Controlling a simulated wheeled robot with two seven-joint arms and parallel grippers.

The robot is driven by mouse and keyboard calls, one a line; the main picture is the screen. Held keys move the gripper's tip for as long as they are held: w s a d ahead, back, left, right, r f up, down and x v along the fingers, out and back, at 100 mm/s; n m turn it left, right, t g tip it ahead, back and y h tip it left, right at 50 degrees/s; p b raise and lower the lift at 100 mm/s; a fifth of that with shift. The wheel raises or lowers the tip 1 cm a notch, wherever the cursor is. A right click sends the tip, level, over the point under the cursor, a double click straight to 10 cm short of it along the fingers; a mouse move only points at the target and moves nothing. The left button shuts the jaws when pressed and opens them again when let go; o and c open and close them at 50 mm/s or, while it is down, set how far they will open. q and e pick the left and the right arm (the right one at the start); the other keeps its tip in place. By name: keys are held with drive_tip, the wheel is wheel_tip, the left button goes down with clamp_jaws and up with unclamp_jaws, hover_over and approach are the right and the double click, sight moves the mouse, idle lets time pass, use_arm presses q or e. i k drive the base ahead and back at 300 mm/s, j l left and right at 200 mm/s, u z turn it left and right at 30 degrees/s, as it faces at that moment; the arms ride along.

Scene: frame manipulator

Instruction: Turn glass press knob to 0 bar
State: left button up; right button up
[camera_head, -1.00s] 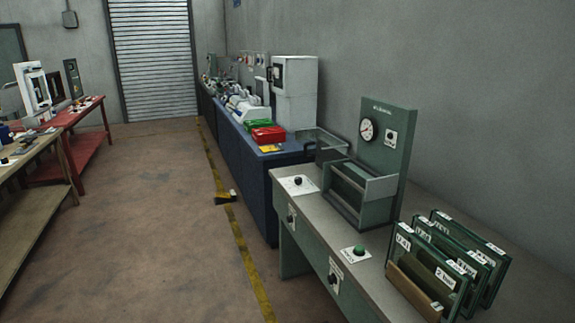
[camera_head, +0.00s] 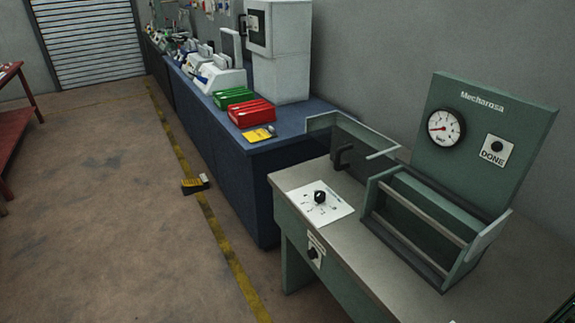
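The glass press (camera_head: 430,222) is a green frame with rails on a grey-topped green bench (camera_head: 362,252). Its upright back panel (camera_head: 478,130) carries a round white gauge (camera_head: 446,127) and a label reading DONE with a black button (camera_head: 497,146). The gauge has a red needle pointing to the lower left; its numbers are too small to read. A black knob (camera_head: 319,197) sits on a white dial plate on the bench top, left of the press. Another black knob (camera_head: 313,253) is on the bench's front face. Neither of my grippers is in view.
A blue cabinet (camera_head: 225,170) stands behind the bench, with green (camera_head: 234,96) and red (camera_head: 252,113) bins and a white machine on top. A clear guard with a black handle (camera_head: 342,156) stands beside the press.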

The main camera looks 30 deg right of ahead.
sight(319, 196)
drive_tip(key=i+z, duration=0.2)
drive_tip(key=i, duration=0.25)
drive_tip(key=i+j+z, duration=0.2)
drive_tip(key=i, duration=0.2)
drive_tip(key=i+j+z, duration=0.2)
drive_tip(key=i, duration=0.2)
drive_tip(key=i+j+z, duration=0.2)
drive_tip(key=i, duration=0.2)
